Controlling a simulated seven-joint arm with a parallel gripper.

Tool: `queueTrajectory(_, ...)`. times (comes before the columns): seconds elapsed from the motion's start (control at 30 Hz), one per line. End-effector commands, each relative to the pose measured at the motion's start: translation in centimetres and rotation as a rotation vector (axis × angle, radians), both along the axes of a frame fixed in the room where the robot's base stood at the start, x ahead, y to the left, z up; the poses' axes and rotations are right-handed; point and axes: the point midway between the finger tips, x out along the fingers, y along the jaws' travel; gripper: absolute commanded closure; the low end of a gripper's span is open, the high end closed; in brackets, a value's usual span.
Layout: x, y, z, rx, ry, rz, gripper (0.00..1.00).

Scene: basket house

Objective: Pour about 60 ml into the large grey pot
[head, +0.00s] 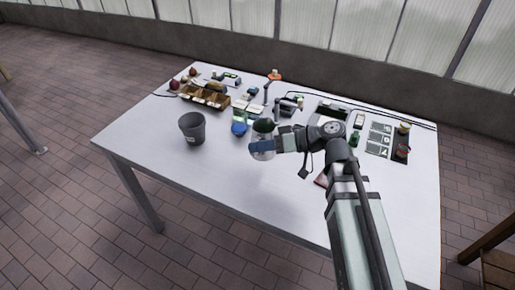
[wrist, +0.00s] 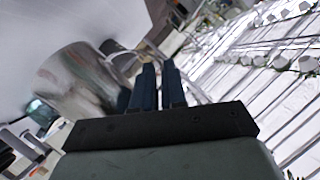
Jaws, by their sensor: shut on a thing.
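The large grey pot (head: 192,127) stands upright on the white table, left of my gripper. Its inside looks dark and I cannot see its contents. My gripper (head: 262,145) is shut on a shiny metal jug (head: 263,155), seemingly by its handle. In the wrist view the jug (wrist: 78,78) is a blurred silver body left of the dark blue fingers (wrist: 155,88). The gripper and jug are right of the pot, clearly apart from it. The fingers hide part of the jug; its liquid is not visible.
A wooden divided box (head: 205,97) stands behind the pot, with a blue round item (head: 239,129) right of it. Several small tools and a dark tray (head: 333,112) crowd the back. The front left of the white table (head: 150,150) is clear.

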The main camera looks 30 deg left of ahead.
Motion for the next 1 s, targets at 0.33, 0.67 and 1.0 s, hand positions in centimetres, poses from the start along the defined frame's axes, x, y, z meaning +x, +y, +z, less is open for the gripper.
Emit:
queueTrajectory(0.33,-2.5,2.4,0.4,0.001,0.000,0.058,1.00)
queueTrajectory(0.67,-7.4,7.5,-1.3,0.001,0.000,0.177,1.00)
queueTrajectory(1.0,-11.9,13.3,-3.7,0.001,0.001,0.299,1.00)
